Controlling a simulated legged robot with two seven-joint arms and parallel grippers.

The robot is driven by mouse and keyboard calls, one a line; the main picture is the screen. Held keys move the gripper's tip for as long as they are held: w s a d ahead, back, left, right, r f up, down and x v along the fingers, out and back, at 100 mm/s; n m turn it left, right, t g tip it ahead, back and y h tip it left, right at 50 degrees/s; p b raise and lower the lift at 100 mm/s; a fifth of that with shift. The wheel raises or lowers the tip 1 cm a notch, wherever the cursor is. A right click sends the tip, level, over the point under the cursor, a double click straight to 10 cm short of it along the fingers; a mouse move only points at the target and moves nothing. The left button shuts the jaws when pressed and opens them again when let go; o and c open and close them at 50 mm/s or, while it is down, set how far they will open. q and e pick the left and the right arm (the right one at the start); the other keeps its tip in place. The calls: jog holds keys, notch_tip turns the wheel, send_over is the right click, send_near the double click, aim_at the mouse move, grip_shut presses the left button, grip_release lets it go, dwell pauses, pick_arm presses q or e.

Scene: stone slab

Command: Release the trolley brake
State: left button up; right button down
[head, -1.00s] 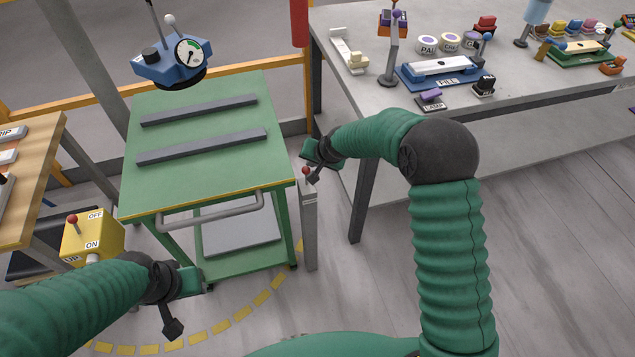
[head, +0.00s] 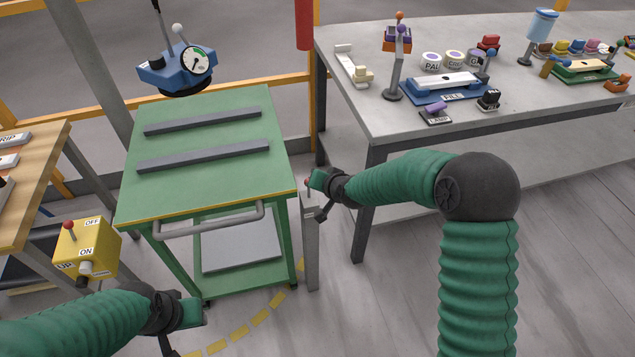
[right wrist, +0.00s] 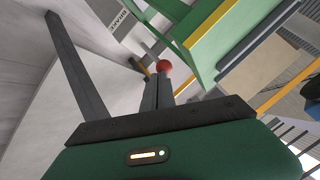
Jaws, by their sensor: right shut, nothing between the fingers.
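The green trolley (head: 200,185) stands with its handle toward me. A grey post (head: 311,245) stands at its right side, with a small red knob (head: 307,181) at the top. The red knob (right wrist: 165,67) also shows in the right wrist view, just ahead of my fingertips. My right gripper (head: 316,181) is at the post's top, beside the knob. In the right wrist view its fingers (right wrist: 158,88) are shut with nothing between them; I cannot tell whether they touch the knob. My left gripper (head: 192,312) is low in front of the trolley, its fingers unclear.
A yellow ON/OFF box (head: 84,252) with a red-knobbed lever is at left, near my left arm. A blue gauge device (head: 175,72) is behind the trolley. A grey table (head: 400,125) with several fixtures stands close behind my right arm.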

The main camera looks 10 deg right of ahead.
dwell(0.9)
jog(key=shift+r+p, duration=0.7)
jog(key=shift+r, duration=0.1)
